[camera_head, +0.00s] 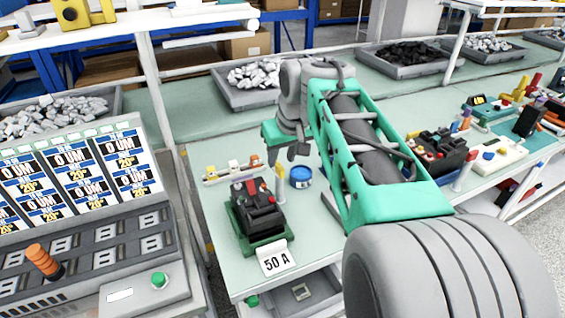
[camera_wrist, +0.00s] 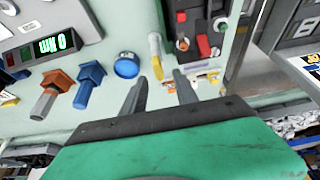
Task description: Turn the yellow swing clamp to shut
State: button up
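The yellow swing clamp appears to be the slim yellow upright piece (camera_head: 280,185) beside the black breaker fixture (camera_head: 262,214) on its green base. It also shows in the wrist view (camera_wrist: 155,46), at the fixture's edge. My gripper (camera_head: 284,156) is above and just behind the clamp in the head view, fingers pointing down. In the wrist view my gripper (camera_wrist: 160,78) is open and empty, and the clamp's yellow end lies in line with the gap between the fingertips. They look apart; the exact distance cannot be told. The fixture (camera_wrist: 199,28) has red and black parts.
A blue round tin (camera_head: 301,176) stands close right of the clamp. A small rack (camera_head: 232,172) of coloured parts lies behind the fixture. A "50 A" card (camera_head: 276,259) is at the front. A breaker panel (camera_head: 80,210) stands left. Blue and orange knobs (camera_wrist: 88,82) show in the wrist view.

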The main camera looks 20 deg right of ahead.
aim_at(281, 166)
jog(key=x, duration=0.4)
jog(key=shift+w+d+f, duration=0.1)
jog(key=shift+w+f, duration=0.05)
jog(key=shift+f, duration=0.1)
jog(key=shift+c, duration=0.4)
grip_shut()
jog(key=shift+d+r, duration=0.1)
jog(key=shift+d, duration=0.05)
